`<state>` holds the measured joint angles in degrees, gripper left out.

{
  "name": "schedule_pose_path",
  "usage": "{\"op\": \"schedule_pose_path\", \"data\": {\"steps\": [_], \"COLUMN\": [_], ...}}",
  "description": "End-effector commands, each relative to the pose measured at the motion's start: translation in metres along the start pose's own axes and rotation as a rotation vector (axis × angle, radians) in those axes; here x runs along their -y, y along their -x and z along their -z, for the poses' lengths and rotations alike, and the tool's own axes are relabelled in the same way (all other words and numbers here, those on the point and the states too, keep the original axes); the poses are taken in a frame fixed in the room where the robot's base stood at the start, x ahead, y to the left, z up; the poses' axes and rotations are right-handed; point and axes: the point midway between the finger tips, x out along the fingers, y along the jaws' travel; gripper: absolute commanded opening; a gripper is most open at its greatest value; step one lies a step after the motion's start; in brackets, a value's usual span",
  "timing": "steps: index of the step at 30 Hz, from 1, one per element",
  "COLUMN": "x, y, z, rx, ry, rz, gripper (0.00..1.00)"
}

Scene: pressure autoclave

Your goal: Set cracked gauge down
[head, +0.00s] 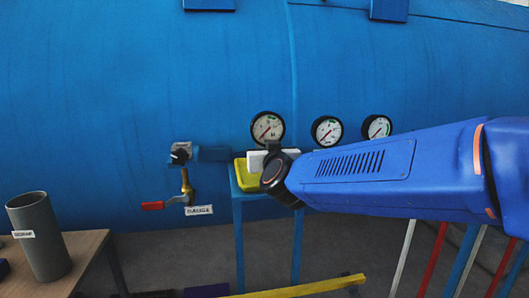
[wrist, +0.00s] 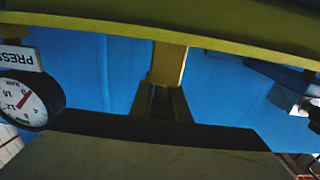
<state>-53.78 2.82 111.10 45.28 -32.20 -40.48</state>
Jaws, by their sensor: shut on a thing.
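A round white-faced gauge with a black rim (head: 267,128) shows at the left of the gauge row in the head view. It stands upright just above my gripper (head: 272,147), and I take it for the cracked gauge; no crack can be made out. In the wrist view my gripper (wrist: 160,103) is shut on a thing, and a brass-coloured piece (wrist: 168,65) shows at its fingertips. A yellow tray (head: 243,178) on a blue stand (head: 240,225) lies just below and behind my gripper. Its edge (wrist: 240,45) crosses the wrist view. The tray's inside is mostly hidden.
Two other gauges (head: 327,130) (head: 377,126) stand to the right at the blue vessel (head: 130,90). A valve with a red handle (head: 153,206) is at the left. A grey cylinder (head: 40,237) stands on a wooden table (head: 85,250). A yellow bar (head: 300,288) lies low in front.

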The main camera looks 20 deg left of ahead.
Motion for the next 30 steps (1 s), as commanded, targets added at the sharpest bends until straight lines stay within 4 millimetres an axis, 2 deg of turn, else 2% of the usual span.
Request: {"op": "schedule_pose_path", "data": {"steps": [5,17,18,20,30], "x": [0.0,0.0,0.0,0.0,0.0], "y": [0.0,0.0,0.0,0.0,0.0], "z": [-0.016,-0.02,-0.021,-0.02,-0.018], "rx": [-0.001,-0.001,0.0,0.0,-0.001], "ry": [0.002,0.0,0.0,0.0,0.0], "rz": [0.0,0.0,0.0,0.0,0.0], "gripper": [0.0,0.0,0.2,0.34,0.34]}}
